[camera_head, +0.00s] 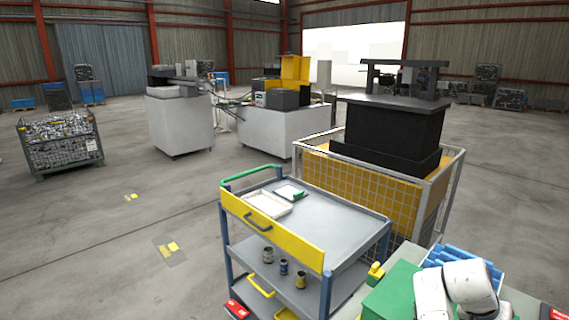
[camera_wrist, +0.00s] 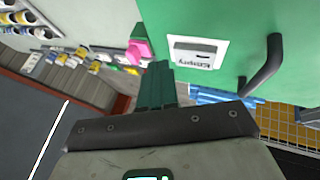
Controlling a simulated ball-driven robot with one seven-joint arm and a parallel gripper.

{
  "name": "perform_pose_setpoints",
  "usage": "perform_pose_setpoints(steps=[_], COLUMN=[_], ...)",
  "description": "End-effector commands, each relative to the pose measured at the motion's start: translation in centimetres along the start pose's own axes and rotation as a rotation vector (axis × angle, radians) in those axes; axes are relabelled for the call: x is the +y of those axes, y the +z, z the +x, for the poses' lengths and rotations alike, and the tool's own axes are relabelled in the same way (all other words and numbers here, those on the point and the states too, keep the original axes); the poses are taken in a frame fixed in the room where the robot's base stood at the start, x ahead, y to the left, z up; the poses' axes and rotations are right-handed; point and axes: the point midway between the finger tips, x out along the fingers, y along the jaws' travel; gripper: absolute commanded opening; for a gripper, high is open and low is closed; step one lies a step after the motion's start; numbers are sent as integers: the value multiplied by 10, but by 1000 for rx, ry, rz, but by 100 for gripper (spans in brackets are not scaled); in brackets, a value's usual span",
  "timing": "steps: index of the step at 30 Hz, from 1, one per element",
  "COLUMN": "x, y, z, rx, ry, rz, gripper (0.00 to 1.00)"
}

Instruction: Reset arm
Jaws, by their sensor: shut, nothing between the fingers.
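My arm (camera_head: 462,285), white and jointed, is at the lower right of the head view, folded over a green surface. Its gripper end cannot be made out there. In the wrist view my gripper (camera_wrist: 157,68) shows as two dark green fingers close together beyond a dark bar with screws. It is shut with nothing between the fingers. A green panel (camera_wrist: 225,18) with a white label reading "Empty" and a dark curved handle (camera_wrist: 268,68) fills the upper right of that view. I cannot tell how far the fingers are from the panel.
A grey cart (camera_head: 330,225) with a yellow front and a white tray (camera_head: 268,206) stands left of my arm. Small cans sit on its lower shelf. Open floor (camera_head: 100,230) lies left.

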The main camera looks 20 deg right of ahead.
Motion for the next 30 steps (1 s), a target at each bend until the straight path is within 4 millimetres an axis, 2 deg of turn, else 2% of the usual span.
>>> perform_pose_setpoints(steps=[1,6,12,17,24,25,30], x=[-11,-50,-80,-86,-79,-78,-59], y=[20,87,176,235,310,317,351], z=[-2,-23,-63,-95,-135,-116,-65], rx=[27,112,180,204,212,180,50], ry=[-45,-245,-494,-658,-862,-834,-748], rz=[-64,-300,-578,-745,-935,-935,-962], gripper=[0,0,0,0,0,0,0])
